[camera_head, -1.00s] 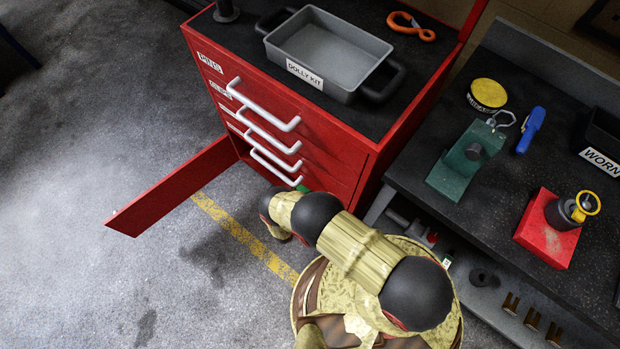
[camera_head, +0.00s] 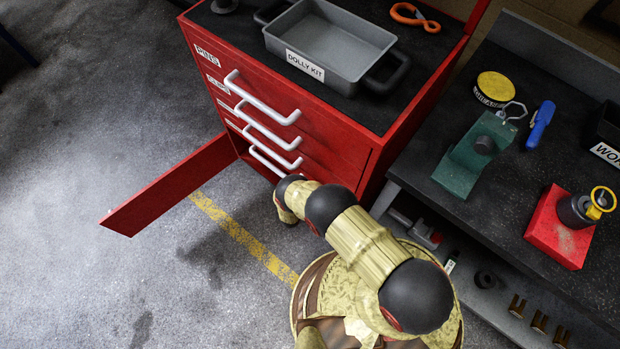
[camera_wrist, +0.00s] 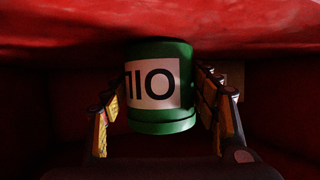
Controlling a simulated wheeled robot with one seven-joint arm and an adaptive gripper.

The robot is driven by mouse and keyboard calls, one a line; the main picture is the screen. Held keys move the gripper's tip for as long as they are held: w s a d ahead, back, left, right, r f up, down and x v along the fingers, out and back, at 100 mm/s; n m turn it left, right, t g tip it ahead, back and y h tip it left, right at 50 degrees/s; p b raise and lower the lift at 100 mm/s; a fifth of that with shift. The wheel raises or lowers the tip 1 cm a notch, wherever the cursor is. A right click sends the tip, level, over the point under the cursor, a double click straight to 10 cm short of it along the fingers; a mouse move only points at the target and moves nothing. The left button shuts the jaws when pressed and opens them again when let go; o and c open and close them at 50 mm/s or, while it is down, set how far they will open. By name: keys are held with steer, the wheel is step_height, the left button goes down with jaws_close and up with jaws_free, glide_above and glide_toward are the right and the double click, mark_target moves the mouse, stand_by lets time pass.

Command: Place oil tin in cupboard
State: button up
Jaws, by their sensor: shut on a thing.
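The green oil tin (camera_wrist: 160,118) with its white label shows in the wrist view between the fingers of my gripper (camera_wrist: 164,88). The gripper is shut on it, and the label reads upside down in this picture. Dark red cupboard walls surround the tin, and a brighter red surface (camera_wrist: 150,22) lies along the top of the picture, close to the tin. I cannot tell whether they touch. In the head view the red cabinet (camera_head: 325,145) has its low cupboard door (camera_head: 165,190) swung open. My arm hides the opening there; gripper and tin are out of sight.
White drawer handles (camera_head: 262,108) stick out above the opening. A grey dolly kit tray (camera_head: 330,45) and an orange hook (camera_head: 415,18) lie on the cabinet top. A workbench (camera_head: 440,110) with a green tool (camera_head: 475,155) and red block (camera_head: 560,230) stands right. Floor at left is clear.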

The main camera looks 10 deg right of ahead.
steer(key=o, duration=1.5)
steer(key=shift+f, duration=0.15)
steer(key=p+v, duration=0.1)
steer(key=v, duration=0.3)
steer(key=p+v, duration=0.1)
steer(key=v, duration=0.3)
steer(key=p+v, duration=0.1)
steer(key=v, duration=0.3)
steer(key=shift+w+r+p, duration=0.15)
steer(key=shift+r+p, duration=0.1)
steer(key=shift+p, duration=0.1)
steer(key=shift+s, duration=0.25)
